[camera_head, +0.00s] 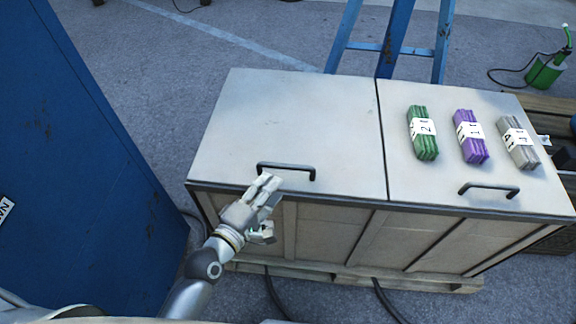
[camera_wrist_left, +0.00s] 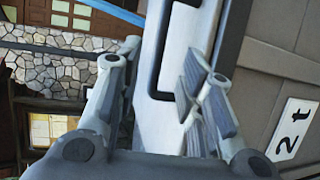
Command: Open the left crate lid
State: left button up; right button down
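The left crate lid (camera_head: 300,115) is a flat, pale panel, lying closed on a long wooden crate. Its black bar handle (camera_head: 287,167) sits near the front edge. My left gripper (camera_head: 268,208) is at the front of that handle, close to its left part. In the left wrist view my left gripper (camera_wrist_left: 160,75) has its fingers spread. The black handle (camera_wrist_left: 154,75) shows in the space between them, and the gripper is not closed on it. Whether a finger touches the handle or lid I cannot tell. My right gripper is not in view.
The right lid (camera_head: 430,180) is closed, with a black handle (camera_head: 489,189) and green (camera_head: 422,133), purple (camera_head: 470,136) and grey (camera_head: 518,142) labelled bundles on it. A blue ladder (camera_head: 393,40) stands behind. A blue wall (camera_head: 70,170) is at left. Cables (camera_head: 275,292) lie in front.

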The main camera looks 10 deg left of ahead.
aim_at(288, 165)
pick_arm(q)
jog(key=x, duration=1)
jog(key=shift+a+f, duration=0.1)
jog(key=shift+s, duration=0.1)
grip_shut()
